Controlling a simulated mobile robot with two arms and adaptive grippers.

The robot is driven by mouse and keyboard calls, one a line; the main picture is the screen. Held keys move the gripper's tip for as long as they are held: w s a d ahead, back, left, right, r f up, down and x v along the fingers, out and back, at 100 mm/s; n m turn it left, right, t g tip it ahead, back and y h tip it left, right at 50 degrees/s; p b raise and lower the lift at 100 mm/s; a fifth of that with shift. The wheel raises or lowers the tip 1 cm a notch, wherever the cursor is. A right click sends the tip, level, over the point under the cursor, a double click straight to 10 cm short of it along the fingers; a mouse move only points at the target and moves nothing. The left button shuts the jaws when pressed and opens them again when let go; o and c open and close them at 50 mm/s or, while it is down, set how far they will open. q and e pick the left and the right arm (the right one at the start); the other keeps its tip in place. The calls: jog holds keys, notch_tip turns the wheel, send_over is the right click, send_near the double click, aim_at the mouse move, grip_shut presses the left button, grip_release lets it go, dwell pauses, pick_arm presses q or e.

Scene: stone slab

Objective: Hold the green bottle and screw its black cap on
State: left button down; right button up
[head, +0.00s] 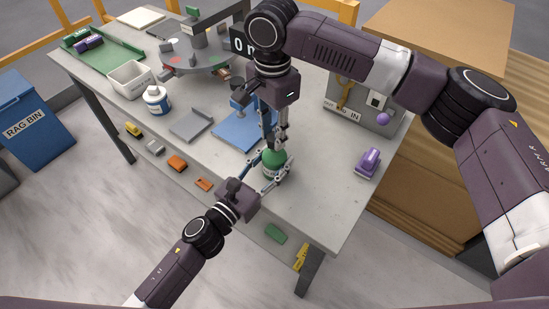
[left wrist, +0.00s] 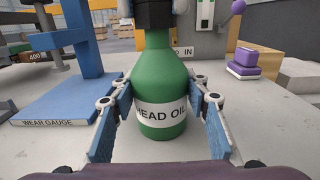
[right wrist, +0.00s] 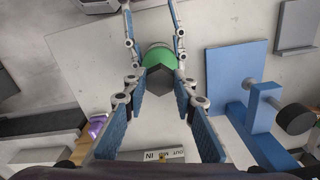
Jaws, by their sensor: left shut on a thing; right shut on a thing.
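The green bottle (head: 274,161) stands upright on the stone-grey table, its white label (left wrist: 160,114) facing the left wrist camera. My left gripper (head: 273,173) is shut around the bottle's body, one finger on each side. The black cap (left wrist: 154,14) is at the top of the bottle's neck, with no gap visible below it; its upper part is cut off in the left wrist view. My right gripper (head: 274,140) points down from above and is shut on the cap (right wrist: 160,82). How far the cap is threaded cannot be seen.
A blue wear gauge stand (head: 236,130) is close to the left of the bottle. A purple-handled block (head: 368,162) and a grey box with a purple knob (head: 357,107) lie to the right. The table's front edge is near.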

jog(key=shift+f, duration=0.4)
dwell(0.3)
jog(key=shift+w+m, duration=0.15)
jog(key=shift+m, duration=2.95)
jog(key=shift+m, duration=1.5)
jog(key=shift+a+m, duration=0.1)
jog(key=shift+m, duration=1)
jog(key=shift+w+m, duration=0.1)
jog(key=shift+m, duration=0.5)
jog(key=o, duration=1)
